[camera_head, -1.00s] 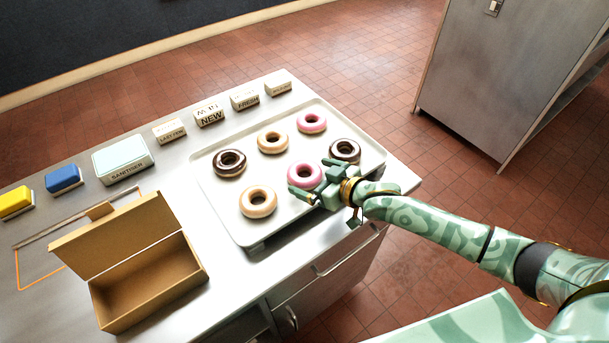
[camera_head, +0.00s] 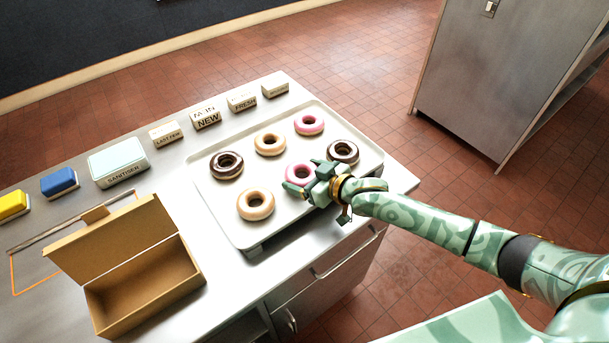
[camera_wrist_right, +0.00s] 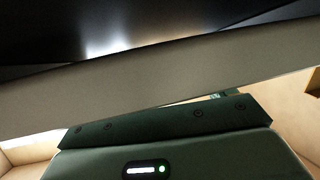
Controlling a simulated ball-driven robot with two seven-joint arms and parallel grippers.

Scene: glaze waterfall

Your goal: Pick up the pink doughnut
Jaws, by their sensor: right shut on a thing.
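My right gripper (camera_head: 304,184) is shut on the near pink doughnut (camera_head: 299,171) at the right part of the tray in the head view. Its fingers hide part of this doughnut's near side, and I cannot tell whether it is clear of the tray. A second pink doughnut (camera_head: 309,124) lies at the tray's far end. In the right wrist view a dark green part of my gripper (camera_wrist_right: 165,125) fills the middle, and no doughnut can be made out. My left gripper is not in view.
The pale tray (camera_head: 222,217) also holds two chocolate doughnuts (camera_head: 226,165) (camera_head: 343,152) and two plain glazed ones (camera_head: 270,143) (camera_head: 255,204). An open cardboard box (camera_head: 150,290) stands at the front left. Label blocks (camera_head: 207,117), a sanitiser box (camera_head: 119,162) and blue (camera_head: 60,183) and yellow sponges (camera_head: 13,206) line the back.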

